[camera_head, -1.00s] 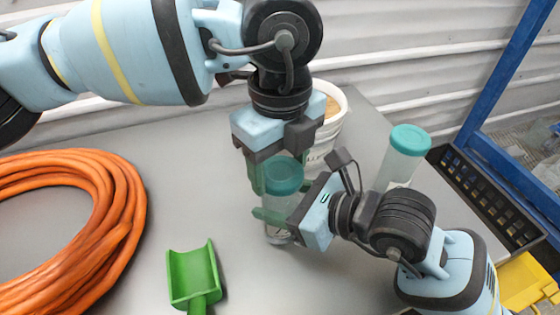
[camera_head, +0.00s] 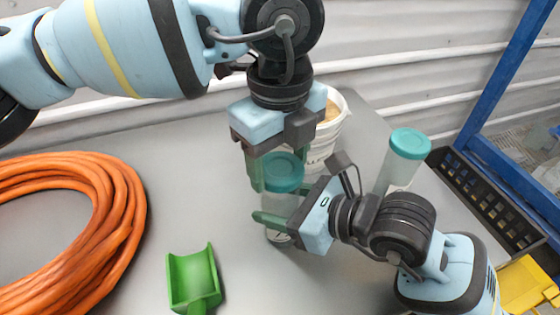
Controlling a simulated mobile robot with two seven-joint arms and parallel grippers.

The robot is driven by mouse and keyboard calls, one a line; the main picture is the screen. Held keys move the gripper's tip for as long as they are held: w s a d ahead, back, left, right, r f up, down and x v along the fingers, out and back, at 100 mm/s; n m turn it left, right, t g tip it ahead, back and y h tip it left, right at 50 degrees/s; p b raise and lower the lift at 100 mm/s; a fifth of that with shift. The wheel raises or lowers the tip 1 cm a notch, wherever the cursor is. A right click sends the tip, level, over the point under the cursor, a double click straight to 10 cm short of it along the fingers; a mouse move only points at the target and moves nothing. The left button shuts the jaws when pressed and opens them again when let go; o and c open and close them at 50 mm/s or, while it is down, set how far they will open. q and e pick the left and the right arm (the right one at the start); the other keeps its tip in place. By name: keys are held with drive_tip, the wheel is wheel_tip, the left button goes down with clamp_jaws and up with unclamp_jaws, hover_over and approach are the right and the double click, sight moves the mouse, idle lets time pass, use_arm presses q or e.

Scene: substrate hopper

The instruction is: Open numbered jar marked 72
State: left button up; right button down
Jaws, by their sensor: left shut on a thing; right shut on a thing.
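A clear jar (camera_head: 277,215) with a teal lid (camera_head: 284,172) stands upright on the grey table, centre of the head view. My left gripper (camera_head: 279,180) points down from above, its green fingers shut on the teal lid. My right gripper (camera_head: 277,222) comes in from the right, its fingers shut around the jar's body. The fingers cover much of the jar, and its number cannot be read. A second clear jar (camera_head: 398,174) with a teal lid (camera_head: 410,143) stands to the right, behind my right arm; no number shows on it.
A white bucket (camera_head: 326,138) stands behind my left gripper. An orange hose coil (camera_head: 125,205) lies at left and a green scoop (camera_head: 194,278) at front. A black crate (camera_head: 490,200) and blue frame (camera_head: 490,165) are at right. The table (camera_head: 185,190) between hose and jar is bare.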

sight(280, 168)
use_arm(q)
drive_tip(key=shift+r, duration=0.4)
drive_tip(key=shift+r, duration=1.95)
use_arm(e)
drive_tip(key=shift+c, duration=2.1)
unclamp_jaws()
drive_tip(key=shift+d, duration=0.1)
use_arm(q)
drive_tip(key=shift+r, duration=0.15)
use_arm(e)
drive_tip(key=v, duration=0.7)
use_arm(q)
wheel_tip(280, 168, up, 7)
drive_tip(key=s+t+p, duration=0.1)
drive_tip(key=p, duration=0.2)
drive_tip(key=shift+s+f, duration=0.15)
drive_tip(key=shift+f, duration=0.05)
use_arm(e)
drive_tip(key=shift+v, duration=2.45)
